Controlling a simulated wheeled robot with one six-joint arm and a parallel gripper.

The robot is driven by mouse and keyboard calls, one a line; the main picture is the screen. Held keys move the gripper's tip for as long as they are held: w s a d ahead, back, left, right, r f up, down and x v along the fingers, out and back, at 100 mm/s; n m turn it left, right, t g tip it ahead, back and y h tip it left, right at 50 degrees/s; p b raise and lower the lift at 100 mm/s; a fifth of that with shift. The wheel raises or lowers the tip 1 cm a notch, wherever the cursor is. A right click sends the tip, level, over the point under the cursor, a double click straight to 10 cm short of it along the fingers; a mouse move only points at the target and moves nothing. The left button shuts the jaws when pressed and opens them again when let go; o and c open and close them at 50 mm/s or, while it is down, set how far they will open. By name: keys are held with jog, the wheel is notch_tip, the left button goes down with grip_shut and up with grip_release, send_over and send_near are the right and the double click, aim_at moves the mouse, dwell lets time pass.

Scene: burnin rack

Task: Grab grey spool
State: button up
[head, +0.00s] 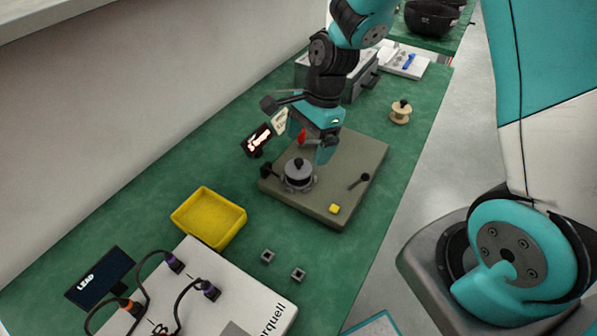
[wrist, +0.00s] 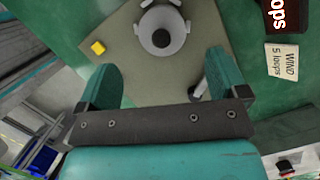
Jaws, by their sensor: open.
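The grey spool (head: 298,176) is round with a dark centre knob. It stands on an olive-grey board (head: 352,150), near the board's left edge. It also shows in the wrist view (wrist: 162,33), at top centre beyond my fingertips. My gripper (head: 311,140) hangs over the board, behind and a little right of the spool. The spool is clear of both fingers.
A yellow block (head: 334,209) and a black-knobbed lever (head: 359,181) are on the board. A display (head: 257,140) and a "WIND 5 loops" card (wrist: 282,61) stand beside it. A tan spool (head: 401,113) is behind right. A yellow tray (head: 210,217) is at front left.

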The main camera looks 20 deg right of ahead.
aim_at(300, 159)
jog(key=x, duration=0.6)
jog(key=shift+a+f+p, duration=0.25)
jog(key=shift+a+p, duration=0.05)
jog(key=shift+p, duration=0.05)
jog(key=c, duration=1.1)
jog(key=shift+o, duration=0.2)
jog(key=shift+w+r, duration=0.1)
